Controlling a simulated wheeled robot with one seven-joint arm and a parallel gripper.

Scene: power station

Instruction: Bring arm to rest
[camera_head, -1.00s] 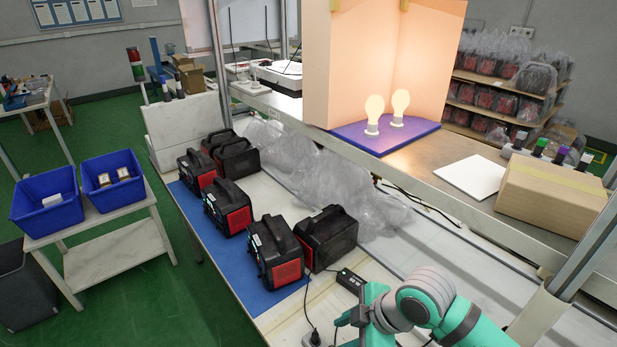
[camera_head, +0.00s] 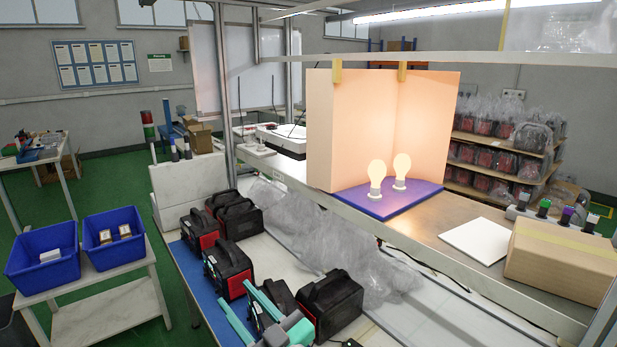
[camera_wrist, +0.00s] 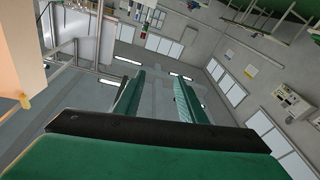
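My gripper (camera_head: 237,294) shows at the bottom edge of the head view, its two teal fingers in front of the black-and-red power stations (camera_head: 332,303). In the wrist view my gripper (camera_wrist: 159,78) has two green fingers standing apart with a clear gap and nothing between them. The wrist camera looks out at a tilted view of walls and strip lights, not down at the bench. Most of my arm is below the head view's edge and hidden.
A shelf (camera_head: 480,290) above the bench carries two lit bulbs (camera_head: 377,180) on a purple base, a white sheet (camera_head: 477,241) and a cardboard box (camera_head: 562,262). Blue bins (camera_head: 43,278) stand on a side table at left. Plastic wrap (camera_head: 330,245) lies behind the power stations.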

